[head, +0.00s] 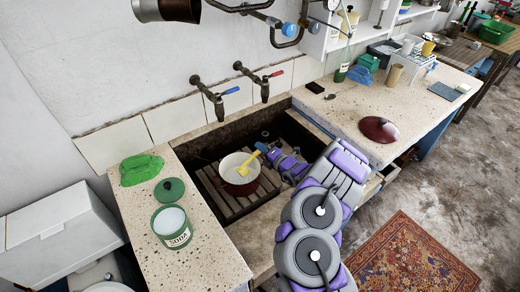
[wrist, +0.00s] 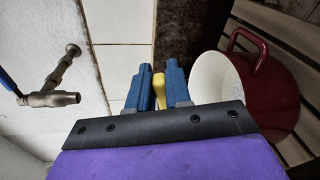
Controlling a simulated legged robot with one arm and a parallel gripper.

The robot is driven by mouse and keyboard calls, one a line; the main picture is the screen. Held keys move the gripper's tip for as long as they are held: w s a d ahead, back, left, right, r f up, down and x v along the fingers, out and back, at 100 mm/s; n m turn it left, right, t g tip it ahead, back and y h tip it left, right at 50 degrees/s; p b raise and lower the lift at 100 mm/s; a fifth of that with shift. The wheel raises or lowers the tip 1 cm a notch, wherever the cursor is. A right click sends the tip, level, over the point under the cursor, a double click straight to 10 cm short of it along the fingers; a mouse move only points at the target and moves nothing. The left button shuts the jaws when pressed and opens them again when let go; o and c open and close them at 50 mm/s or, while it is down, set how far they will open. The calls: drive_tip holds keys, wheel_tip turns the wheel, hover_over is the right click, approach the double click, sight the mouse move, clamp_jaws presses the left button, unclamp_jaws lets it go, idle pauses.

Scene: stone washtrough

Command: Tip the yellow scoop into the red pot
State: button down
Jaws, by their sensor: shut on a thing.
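The yellow scoop (head: 246,166) is over the red pot (head: 236,186), its bowl end above the pot's opening and its handle towards my arm. The pot, white inside, stands upright on the slatted rack in the stone trough. My gripper (head: 263,149) is shut on the scoop's handle. In the wrist view, the yellow handle (wrist: 159,91) shows between the two blue fingers (wrist: 160,82), with the pot (wrist: 266,88) just right of them. The scoop's bowl is hidden there. I cannot tell whether the scoop holds anything.
Two wall taps, blue-handled (head: 215,97) and red-handled (head: 262,84), stand behind the trough. A green soda tin (head: 172,229), its lid (head: 169,190) and a green cloth (head: 141,169) are on the left counter. A dark red lid (head: 379,129) lies on the right counter.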

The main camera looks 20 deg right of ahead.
drive_tip(key=shift+w+d+f+m+y, duration=0.25)
drive_tip(key=shift+d+f+m, duration=0.25)
drive_tip(key=shift+m, duration=0.3)
drive_tip(key=shift+f, duration=0.1)
drive_tip(key=shift+w+d+f+m, duration=0.1)
drive_tip(key=shift+d+f+m, duration=0.15)
drive_tip(key=shift+f+m, duration=0.45)
drive_tip(key=shift+r, duration=0.1)
